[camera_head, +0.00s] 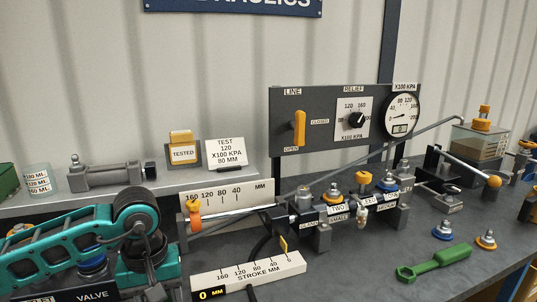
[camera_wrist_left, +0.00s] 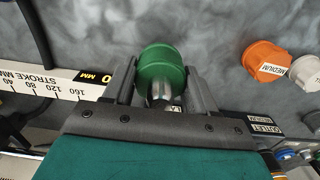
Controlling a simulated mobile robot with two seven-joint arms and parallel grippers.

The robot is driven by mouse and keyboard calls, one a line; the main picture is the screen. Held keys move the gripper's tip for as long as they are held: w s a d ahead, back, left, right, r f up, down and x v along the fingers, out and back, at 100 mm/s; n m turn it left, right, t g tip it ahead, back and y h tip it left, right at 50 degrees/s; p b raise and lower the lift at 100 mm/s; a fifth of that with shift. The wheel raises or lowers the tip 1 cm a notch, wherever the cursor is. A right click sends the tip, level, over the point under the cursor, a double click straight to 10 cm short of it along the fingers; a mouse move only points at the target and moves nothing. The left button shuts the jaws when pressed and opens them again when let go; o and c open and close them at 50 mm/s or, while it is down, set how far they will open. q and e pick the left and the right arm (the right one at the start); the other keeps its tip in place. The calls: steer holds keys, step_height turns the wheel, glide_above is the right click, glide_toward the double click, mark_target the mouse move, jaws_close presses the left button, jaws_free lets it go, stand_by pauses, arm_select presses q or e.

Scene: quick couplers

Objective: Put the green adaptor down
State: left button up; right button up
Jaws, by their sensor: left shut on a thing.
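The green adaptor (camera_wrist_left: 161,68) has a round green body and a bright metal stem. In the left wrist view it is between the two dark fingers of my left gripper (camera_wrist_left: 160,88), which is shut on it. Its green end faces out past the fingertips over the grey bench top. I cannot tell whether it touches the bench. In the head view my teal left arm reaches in from the left and bends down at the front; the adaptor does not show there. My right gripper is not in view.
A stroke scale (camera_head: 248,275) lies beside my left arm, with the valve block (camera_head: 72,295) under it. An orange cap labelled medium (camera_wrist_left: 266,60) and a white cap (camera_wrist_left: 306,72) sit nearby. A green tool (camera_head: 436,264) lies front right. Bench around the adaptor's green end is clear.

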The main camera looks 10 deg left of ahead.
arm_select(q)
steer(key=w+d+r+m, duration=0.2)
steer(key=d+r+m, duration=0.1)
steer(key=d+m, duration=0.4)
steer(key=s+r+n+p, duration=0.1)
steer(key=s+r+n, duration=0.2)
steer(key=r+n, duration=0.8)
steer(key=shift+m, duration=0.6)
steer(key=f, duration=0.4)
steer(key=f+b, duration=0.1)
steer(key=f, duration=0.3)
steer(key=a+f+b, duration=0.1)
steer(key=f, duration=0.4)
steer(key=shift+s, duration=0.2)
steer(key=shift+f, duration=2.55)
